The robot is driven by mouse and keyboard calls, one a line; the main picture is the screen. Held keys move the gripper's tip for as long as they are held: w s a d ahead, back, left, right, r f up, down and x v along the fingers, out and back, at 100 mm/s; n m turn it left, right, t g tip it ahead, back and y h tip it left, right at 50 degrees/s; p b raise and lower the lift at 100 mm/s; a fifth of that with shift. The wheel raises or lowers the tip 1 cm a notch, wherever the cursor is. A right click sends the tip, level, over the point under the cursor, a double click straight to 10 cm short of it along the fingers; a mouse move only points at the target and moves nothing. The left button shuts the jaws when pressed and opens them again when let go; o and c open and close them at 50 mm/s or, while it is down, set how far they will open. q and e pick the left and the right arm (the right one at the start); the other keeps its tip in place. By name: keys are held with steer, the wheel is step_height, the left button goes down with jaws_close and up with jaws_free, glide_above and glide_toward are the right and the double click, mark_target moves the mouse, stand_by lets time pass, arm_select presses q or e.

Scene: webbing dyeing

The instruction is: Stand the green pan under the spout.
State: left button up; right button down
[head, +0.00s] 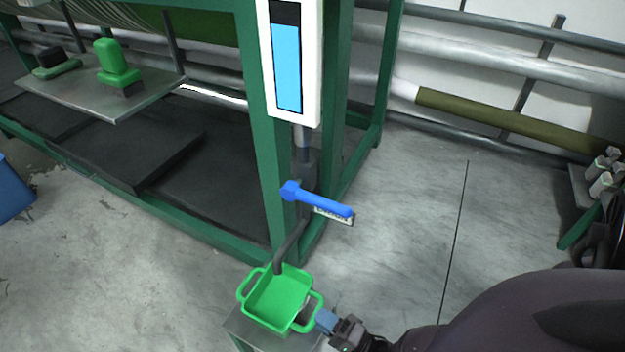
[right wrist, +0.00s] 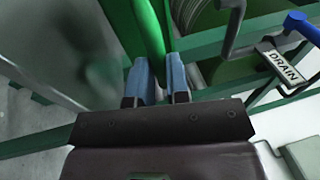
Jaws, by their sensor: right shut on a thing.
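The green pan (head: 278,300) is a shallow square tray with a loop handle on each side. It is upright over a small grey stand (head: 238,322); whether it touches the stand is hard to tell. The dark bent spout (head: 284,254) comes down from the green frame, and its lower end overlaps the pan's far edge in the head view. My right gripper (head: 325,320) is shut on the pan's right handle, which shows green between the blue fingertips in the right wrist view (right wrist: 158,75). My left gripper is out of view.
A blue valve lever (head: 320,200) and a DRAIN label (right wrist: 284,67) are close to the spout. A gauge with a blue column (head: 288,68) is on the frame post. A metal shelf (head: 75,90) with green-handled items stands at left. The floor (head: 410,215) at right is clear.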

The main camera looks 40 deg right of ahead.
step_height(320, 180, down, 5)
steer(key=shift+b, duration=1.1)
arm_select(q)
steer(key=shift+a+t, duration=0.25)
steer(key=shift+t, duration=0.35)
arm_select(e)
steer(key=shift+r, duration=0.1)
steer(key=c, duration=1.4)
jaws_free()
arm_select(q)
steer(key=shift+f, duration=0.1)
arm_select(e)
steer(key=shift+v, duration=3.75)
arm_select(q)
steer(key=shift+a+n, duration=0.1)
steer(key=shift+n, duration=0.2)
arm_select(e)
steer(key=shift+w, duration=0.1)
